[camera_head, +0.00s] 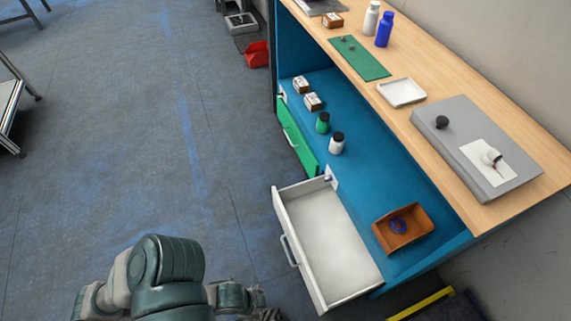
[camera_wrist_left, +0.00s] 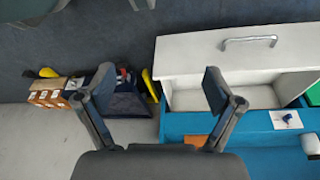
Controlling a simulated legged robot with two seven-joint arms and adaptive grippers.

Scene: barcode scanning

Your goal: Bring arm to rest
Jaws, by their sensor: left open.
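My left gripper (camera_wrist_left: 160,88) is open in the left wrist view, with nothing between its two dark fingers. One fingertip shows in front of the white drawer's left end, and the other is over the dark clutter beside it. My teal and grey arm (camera_head: 168,278) shows at the bottom of the head view, left of the drawer. The fingers cannot be made out there. The white drawer (camera_head: 321,242) is pulled out and looks empty. It also shows in the left wrist view (camera_wrist_left: 200,55). My right gripper is not in view.
The blue shelf (camera_head: 375,170) holds small boxes, a green bottle (camera_head: 323,122), a white bottle (camera_head: 337,143) and a brown tray (camera_head: 403,229). A green drawer (camera_head: 297,139) is beside the white one. The wooden top (camera_head: 440,83) is above. Open floor (camera_head: 130,150) lies left.

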